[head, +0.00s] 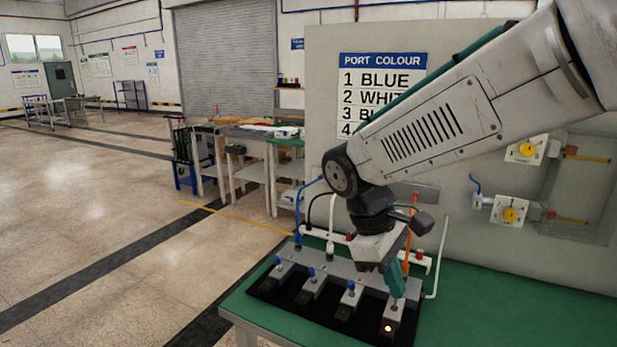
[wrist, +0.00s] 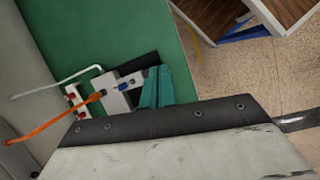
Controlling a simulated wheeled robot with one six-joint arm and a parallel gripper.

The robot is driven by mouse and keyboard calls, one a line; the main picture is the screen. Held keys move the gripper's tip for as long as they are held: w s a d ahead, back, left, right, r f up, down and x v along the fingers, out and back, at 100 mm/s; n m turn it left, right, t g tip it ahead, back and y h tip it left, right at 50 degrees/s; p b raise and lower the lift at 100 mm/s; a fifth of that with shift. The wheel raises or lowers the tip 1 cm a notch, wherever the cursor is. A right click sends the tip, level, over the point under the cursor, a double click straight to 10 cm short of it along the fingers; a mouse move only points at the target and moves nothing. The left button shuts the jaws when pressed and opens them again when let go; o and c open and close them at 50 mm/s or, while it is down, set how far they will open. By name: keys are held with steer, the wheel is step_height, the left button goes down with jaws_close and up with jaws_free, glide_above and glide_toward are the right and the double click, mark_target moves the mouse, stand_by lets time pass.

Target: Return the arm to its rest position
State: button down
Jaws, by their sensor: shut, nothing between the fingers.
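My arm reaches in from the upper right of the head view and bends down over the green table (head: 480,318). My gripper (head: 396,287), with teal fingers, is shut and empty, pointing down just above or at the rightmost block of the port fixture (head: 345,268); contact cannot be told. In the wrist view the teal fingers (wrist: 157,88) are beside a blue-capped knob (wrist: 124,87) on the fixture. An orange hose (head: 410,235) meets the fixture's right end, and it also crosses the wrist view (wrist: 60,120).
A grey panel (head: 318,90) stands behind the table, with a port colour sign (head: 383,62) partly hidden by my arm. Two valves with yellow knobs (head: 526,149) (head: 509,214) are on the right. Blue (head: 299,210) and white (head: 331,215) hoses rise left. The floor left is clear.

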steer(key=s+d+r+m+t+y, duration=0.3)
steer(key=s+d+m, duration=0.7)
steer(key=s, duration=0.7)
steer(key=shift+d+m+y, duration=0.3)
steer(key=shift+d+y, duration=0.3)
steer(key=shift+d, duration=0.5)
steer(key=shift+r, duration=0.1)
